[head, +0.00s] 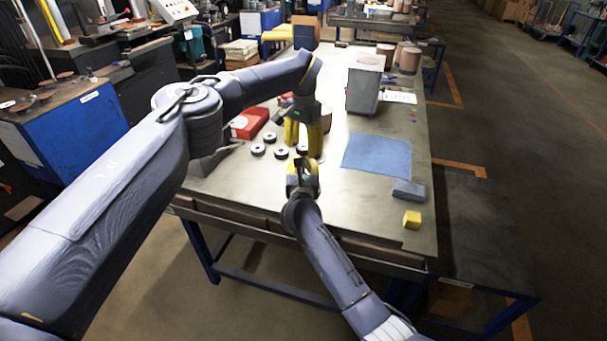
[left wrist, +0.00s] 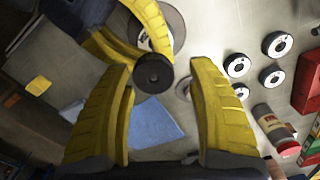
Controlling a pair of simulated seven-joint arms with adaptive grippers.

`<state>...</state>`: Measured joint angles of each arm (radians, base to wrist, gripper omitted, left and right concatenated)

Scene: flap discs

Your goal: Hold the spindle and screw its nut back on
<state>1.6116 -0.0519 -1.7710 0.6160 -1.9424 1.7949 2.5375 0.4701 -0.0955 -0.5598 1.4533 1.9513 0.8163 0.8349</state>
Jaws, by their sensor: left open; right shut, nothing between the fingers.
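My left gripper (head: 303,148) points down over the workbench and is open; its yellow fingers also show in the left wrist view (left wrist: 162,70). Between those fingertips, in that view, is a round black piece with a small dark centre (left wrist: 153,73), seen end-on. I cannot tell whether it is the nut, the spindle's top or both together. A large grey disc (left wrist: 176,28) shows partly behind it. My right gripper (head: 304,167) is just in front of the left one and is shut and empty. Its yellow fingers curve in close to the black piece. The grippers hide the spindle in the head view.
Several black-ringed discs (head: 257,149) lie left of the grippers, by a red box (head: 249,122). A grey container (head: 365,85), a blue cloth (head: 377,153), a grey block (head: 409,191) and a yellow block (head: 412,219) are to the right.

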